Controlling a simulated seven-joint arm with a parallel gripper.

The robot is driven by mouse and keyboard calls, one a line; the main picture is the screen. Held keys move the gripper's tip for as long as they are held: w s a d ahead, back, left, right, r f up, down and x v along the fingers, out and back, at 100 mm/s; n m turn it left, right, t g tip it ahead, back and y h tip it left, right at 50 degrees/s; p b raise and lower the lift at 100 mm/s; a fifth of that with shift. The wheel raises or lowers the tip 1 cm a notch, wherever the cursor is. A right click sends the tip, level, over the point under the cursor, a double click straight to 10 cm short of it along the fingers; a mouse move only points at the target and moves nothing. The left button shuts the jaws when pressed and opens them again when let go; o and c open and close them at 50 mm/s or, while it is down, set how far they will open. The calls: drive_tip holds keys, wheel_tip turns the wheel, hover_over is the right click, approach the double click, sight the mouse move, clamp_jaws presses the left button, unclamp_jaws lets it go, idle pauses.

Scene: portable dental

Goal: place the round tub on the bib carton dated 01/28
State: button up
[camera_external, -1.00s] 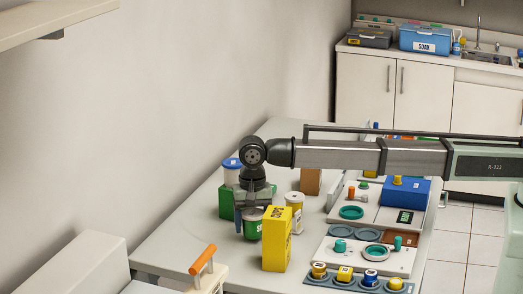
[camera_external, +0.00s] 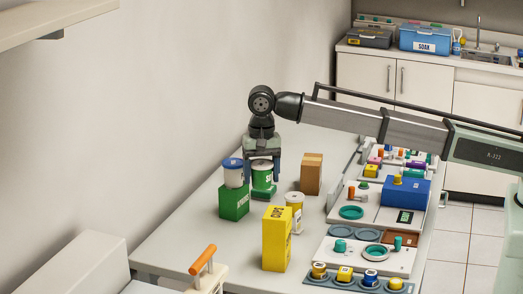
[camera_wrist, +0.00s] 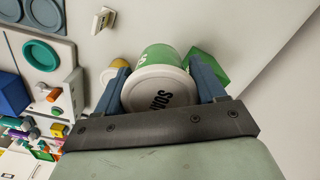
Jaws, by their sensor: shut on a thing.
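My gripper (camera_external: 262,176) points down and is shut on a green and white round tub (camera_external: 262,192). The tub is upright and appears raised off the table. In the wrist view its white lid with dark lettering faces the camera (camera_wrist: 162,92), between the two blue-grey fingers. A brown carton (camera_external: 311,175) stands to the right at the back. I cannot read a date on any carton.
Trays with teal rings and a blue box (camera_external: 405,191) fill the table's right side. The table's left front (camera_external: 195,240) is bare. An orange-handled item (camera_external: 203,260) is at the front edge.

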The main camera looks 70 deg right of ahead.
drive_tip(key=s+d+r, duration=0.1)
drive_tip(key=d+r, duration=0.1)
drive_tip(key=d, duration=0.5)
drive_tip(key=s+d+r, duration=0.1)
drive_tip(key=d+r, duration=0.1)
drive_tip(key=d, duration=0.6)
approach(312, 159)
drive_tip(key=shift+n, duration=0.4)
drive_tip(key=shift+f, duration=2.8)
drive_tip(key=shift+f, duration=0.15)
drive_tip(key=o, duration=1.1)
wheel_tip(312, 159, up, 12)
drive_tip(key=shift+r, duration=0.2)
